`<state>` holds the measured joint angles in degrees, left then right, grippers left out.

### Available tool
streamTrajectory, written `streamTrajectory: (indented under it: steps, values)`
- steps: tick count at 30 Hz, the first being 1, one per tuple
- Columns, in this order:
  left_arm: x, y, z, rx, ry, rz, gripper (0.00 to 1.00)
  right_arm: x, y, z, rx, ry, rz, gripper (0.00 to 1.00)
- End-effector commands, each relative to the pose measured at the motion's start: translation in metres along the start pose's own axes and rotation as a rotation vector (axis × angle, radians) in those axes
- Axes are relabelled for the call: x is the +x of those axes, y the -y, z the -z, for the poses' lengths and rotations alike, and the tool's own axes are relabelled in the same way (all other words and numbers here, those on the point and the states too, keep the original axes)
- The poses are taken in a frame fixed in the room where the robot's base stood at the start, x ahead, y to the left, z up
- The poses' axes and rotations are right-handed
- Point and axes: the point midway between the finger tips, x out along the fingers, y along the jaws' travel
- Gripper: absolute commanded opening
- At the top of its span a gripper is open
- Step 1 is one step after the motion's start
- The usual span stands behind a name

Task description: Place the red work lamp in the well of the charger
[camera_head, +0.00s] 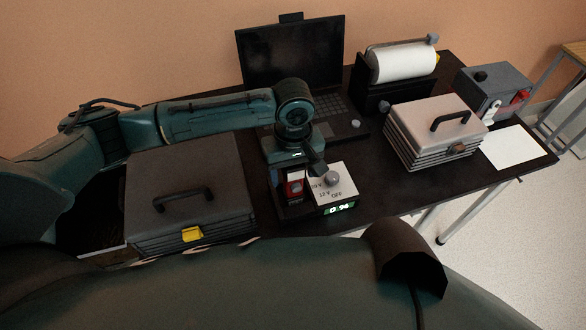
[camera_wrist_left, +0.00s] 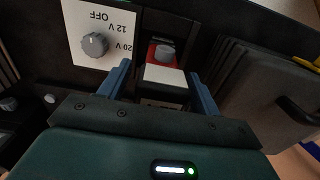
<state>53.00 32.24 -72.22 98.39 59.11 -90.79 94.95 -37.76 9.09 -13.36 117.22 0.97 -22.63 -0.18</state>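The charger (camera_head: 340,180) stands at the table's front edge, with a white dial plate, grey knob and lit green display. Its dial plate also shows in the left wrist view (camera_wrist_left: 82,22). A small red and white block with a grey top, apparently the red work lamp (camera_head: 294,187), sits in the dark slot left of the dial. In the left wrist view the lamp (camera_wrist_left: 164,72) is upright between my left gripper's blue fingers (camera_wrist_left: 162,90), with gaps on both sides. My left gripper (camera_head: 312,165) is open above the charger. My right gripper is not in view.
A dark toolbox (camera_head: 185,175) with a yellow latch stands left of the charger. A laptop (camera_head: 290,55) is behind, a paper roll (camera_head: 402,63) at the back, and a light case (camera_head: 435,125) at right. A grey box with a red part (camera_head: 495,85) stands far right.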

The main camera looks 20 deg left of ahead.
Motion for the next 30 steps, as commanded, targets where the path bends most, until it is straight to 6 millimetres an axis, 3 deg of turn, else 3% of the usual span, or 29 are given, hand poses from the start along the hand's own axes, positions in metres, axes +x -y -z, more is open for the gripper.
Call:
streamTrajectory:
  steps: [8,11,24,30]
  values:
    - [-0.002,0.0,0.001,0.0,-0.002,-0.001,0.63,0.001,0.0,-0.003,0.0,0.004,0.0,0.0]
    - [-0.012,0.0,0.001,-0.001,-0.001,-0.001,0.63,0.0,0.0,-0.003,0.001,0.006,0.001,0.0]
    - [-0.1,-0.001,0.0,0.0,-0.001,-0.003,0.63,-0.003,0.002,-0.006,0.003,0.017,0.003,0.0]
    - [-0.12,-0.001,0.0,0.0,0.0,-0.001,0.63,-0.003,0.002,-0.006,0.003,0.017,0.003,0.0]
